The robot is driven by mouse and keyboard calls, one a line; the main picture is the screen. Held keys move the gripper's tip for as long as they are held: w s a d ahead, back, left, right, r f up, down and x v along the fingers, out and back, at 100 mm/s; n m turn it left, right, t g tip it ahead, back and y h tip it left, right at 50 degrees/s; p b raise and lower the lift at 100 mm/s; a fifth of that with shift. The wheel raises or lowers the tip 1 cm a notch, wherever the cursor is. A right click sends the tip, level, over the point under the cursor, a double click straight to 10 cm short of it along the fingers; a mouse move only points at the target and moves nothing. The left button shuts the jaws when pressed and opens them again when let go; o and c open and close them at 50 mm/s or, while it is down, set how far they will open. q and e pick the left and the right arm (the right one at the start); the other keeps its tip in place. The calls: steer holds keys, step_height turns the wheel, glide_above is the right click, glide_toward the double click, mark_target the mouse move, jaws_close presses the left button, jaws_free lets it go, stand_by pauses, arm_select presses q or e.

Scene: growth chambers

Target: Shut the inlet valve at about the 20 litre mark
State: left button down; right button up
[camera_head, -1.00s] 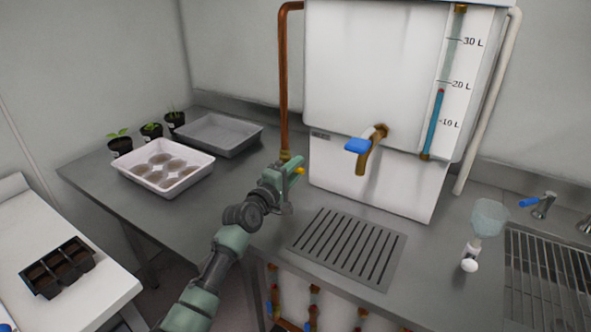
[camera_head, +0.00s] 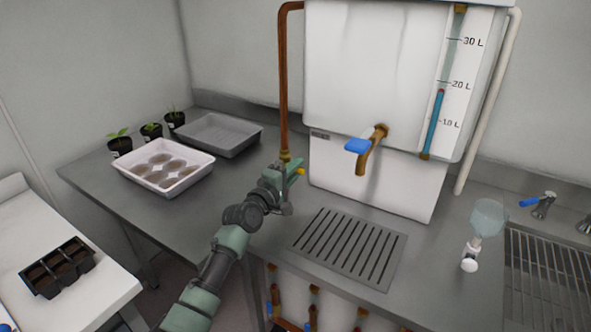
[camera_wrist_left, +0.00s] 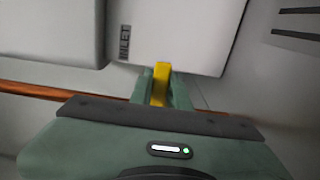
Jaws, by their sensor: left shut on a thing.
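The white tank (camera_head: 370,60) has a level gauge on its right side. The blue column in the gauge (camera_head: 437,120) ends at a red float, slightly below the 20 L mark. A copper pipe (camera_head: 283,80) runs down the tank's left side to the inlet valve. The valve's yellow handle (camera_head: 301,171) shows at my left gripper (camera_head: 291,169). In the left wrist view the yellow handle (camera_wrist_left: 161,82) sits between the fingers, which are shut on it, beneath the "INLET" label (camera_wrist_left: 125,42). The fingers and arm hide the valve body. My right gripper is out of view.
A blue-handled tap (camera_head: 358,146) sticks out of the tank front above a drain grate (camera_head: 347,248). White (camera_head: 203,158) and grey (camera_head: 245,143) trays and potted seedlings stand at left.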

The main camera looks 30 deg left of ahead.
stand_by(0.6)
arm_select(q)
steer(key=shift+r+p, duration=0.15)
steer(key=shift+p, duration=0.2)
step_height(320, 180, up, 2)
steer(key=n+p, duration=0.3)
steer(key=n, duration=0.1)
steer(key=shift+a, duration=0.15)
steer(key=shift+a+r+n+p, duration=0.1)
steer(key=shift+a+n+p, duration=0.05)
steer(key=shift+n+p, duration=0.55)
steer(key=c, duration=1.3)
jaws_free()
steer(key=shift+c, duration=0.2)
steer(key=shift+s, duration=0.15)
